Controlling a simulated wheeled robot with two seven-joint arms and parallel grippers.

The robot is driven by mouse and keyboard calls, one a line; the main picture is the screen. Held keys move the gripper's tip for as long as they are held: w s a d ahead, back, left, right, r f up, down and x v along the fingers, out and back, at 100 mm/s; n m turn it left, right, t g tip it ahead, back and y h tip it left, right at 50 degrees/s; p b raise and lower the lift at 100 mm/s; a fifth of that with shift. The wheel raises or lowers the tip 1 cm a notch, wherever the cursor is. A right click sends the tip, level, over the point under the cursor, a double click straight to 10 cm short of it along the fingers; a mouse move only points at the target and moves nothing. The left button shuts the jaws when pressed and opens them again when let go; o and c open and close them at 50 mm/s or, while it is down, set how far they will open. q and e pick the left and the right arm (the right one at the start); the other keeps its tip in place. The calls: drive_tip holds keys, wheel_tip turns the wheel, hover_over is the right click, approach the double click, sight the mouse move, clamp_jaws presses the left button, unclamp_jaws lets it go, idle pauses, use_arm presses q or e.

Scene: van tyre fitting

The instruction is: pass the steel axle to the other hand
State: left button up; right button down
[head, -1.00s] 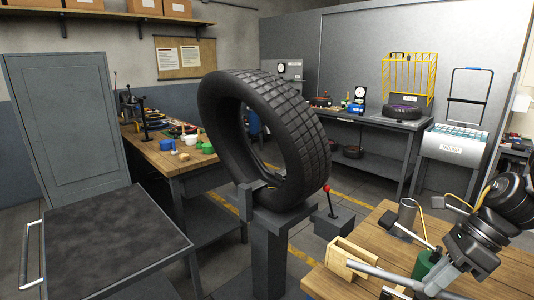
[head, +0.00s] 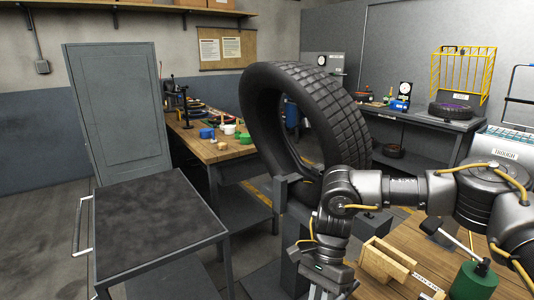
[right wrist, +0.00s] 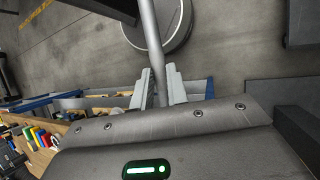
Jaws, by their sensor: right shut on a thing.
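The steel axle (right wrist: 150,38) shows in the right wrist view as a plain grey rod. It runs from between my right gripper's fingers up to the top edge of the picture. My right gripper (right wrist: 164,88) is shut on it, with one pale finger on each side. In the head view my right gripper (head: 322,292) points down at the bottom edge, left of the wooden bench. I cannot make out the axle clearly there. My left gripper is in neither view.
A large tyre (head: 300,115) stands upright on a grey stand behind my right arm. A dark-topped cart (head: 150,225) is at the left. The wooden bench (head: 425,265) at the lower right holds a wooden holder (head: 386,262) and a green container (head: 474,280).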

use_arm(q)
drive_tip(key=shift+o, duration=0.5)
use_arm(e)
drive_tip(key=w+a+r+n+h, duration=0.2)
drive_tip(key=w+a+r+n, duration=0.2)
drive_tip(key=a+r, duration=0.3)
drive_tip(key=shift+a+r, duration=0.15)
drive_tip(key=shift+a, duration=0.1)
